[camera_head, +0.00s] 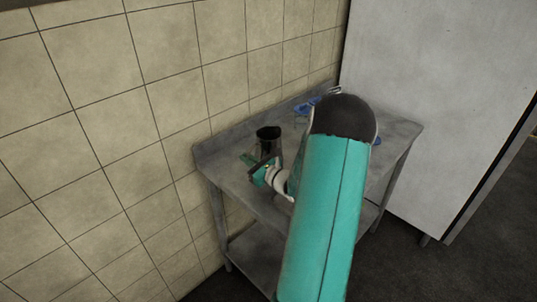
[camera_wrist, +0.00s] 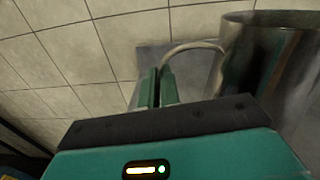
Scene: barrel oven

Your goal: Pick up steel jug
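The steel jug (camera_head: 267,134) stands upright on the metal table near the tiled wall in the head view, its dark open top showing. In the wrist view the jug (camera_wrist: 268,52) fills the upper right, and its curved handle (camera_wrist: 190,46) reaches left to my gripper. My gripper (camera_wrist: 158,88) has its two green fingers close together, with the handle running in between the fingertips. In the head view my gripper (camera_head: 262,168) is at the near left side of the jug; my arm hides much of this area.
The grey metal table (camera_head: 232,178) has a raised back edge against the tiled wall (camera_head: 120,130). Blue items (camera_head: 305,106) lie farther back on the table, partly behind my arm. A tall pale cabinet (camera_head: 440,100) stands at the right.

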